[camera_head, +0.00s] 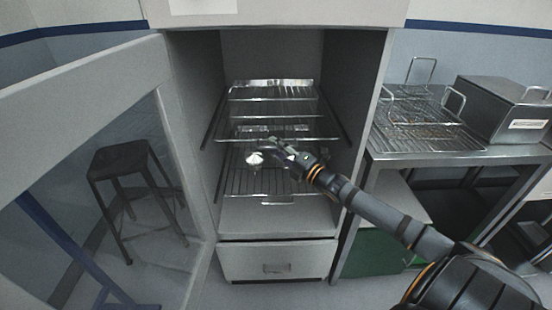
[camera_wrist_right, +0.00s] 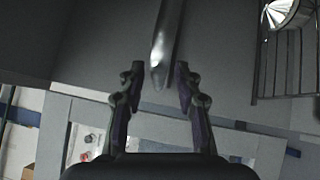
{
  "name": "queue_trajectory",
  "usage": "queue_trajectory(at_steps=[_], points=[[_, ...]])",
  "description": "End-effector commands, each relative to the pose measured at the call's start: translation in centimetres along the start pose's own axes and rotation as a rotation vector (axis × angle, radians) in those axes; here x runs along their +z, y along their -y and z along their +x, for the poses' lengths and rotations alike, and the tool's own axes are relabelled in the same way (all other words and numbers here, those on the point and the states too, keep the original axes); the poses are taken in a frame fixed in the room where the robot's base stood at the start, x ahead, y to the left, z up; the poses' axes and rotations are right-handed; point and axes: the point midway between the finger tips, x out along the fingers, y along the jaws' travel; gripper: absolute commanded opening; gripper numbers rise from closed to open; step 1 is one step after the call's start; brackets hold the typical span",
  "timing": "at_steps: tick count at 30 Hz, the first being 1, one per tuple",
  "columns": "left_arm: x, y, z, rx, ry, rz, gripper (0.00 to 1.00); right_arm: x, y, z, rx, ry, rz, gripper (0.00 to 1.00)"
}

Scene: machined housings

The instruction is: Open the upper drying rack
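The upper drying rack (camera_head: 272,101) is a shiny wire shelf inside the open grey cabinet. My right gripper (camera_head: 272,146) reaches in from the right and is at the front edge of this rack, near its middle. In the right wrist view my right gripper (camera_wrist_right: 160,80) has its two fingers apart. A rounded metal bar (camera_wrist_right: 164,45) extends between them, with visible gaps on both sides. It looks like a rack handle, though the gripper hides that spot in the head view. My left gripper is not in view.
A lower wire rack (camera_head: 245,182) with a round shiny object (camera_head: 255,159) sits below. The cabinet door (camera_head: 80,85) stands open at left, with a stool (camera_head: 120,160) seen through it. A steel table (camera_head: 440,150) at right bears wire baskets and a metal box (camera_head: 500,108).

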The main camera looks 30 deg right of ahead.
Motion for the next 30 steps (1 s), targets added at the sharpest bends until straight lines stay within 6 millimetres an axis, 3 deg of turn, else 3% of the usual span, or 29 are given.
queue_trajectory(at_steps=[11, 18, 30], points=[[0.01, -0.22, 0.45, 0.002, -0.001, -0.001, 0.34, 0.02, -0.15, 0.34, 0.000, 0.001, 0.000, 0.32], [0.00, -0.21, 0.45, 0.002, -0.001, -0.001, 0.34, 0.02, -0.12, 0.33, 0.000, 0.001, 0.000, 0.00], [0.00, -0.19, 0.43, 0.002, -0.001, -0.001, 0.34, 0.01, -0.09, 0.31, -0.001, 0.001, 0.000, 0.00]])
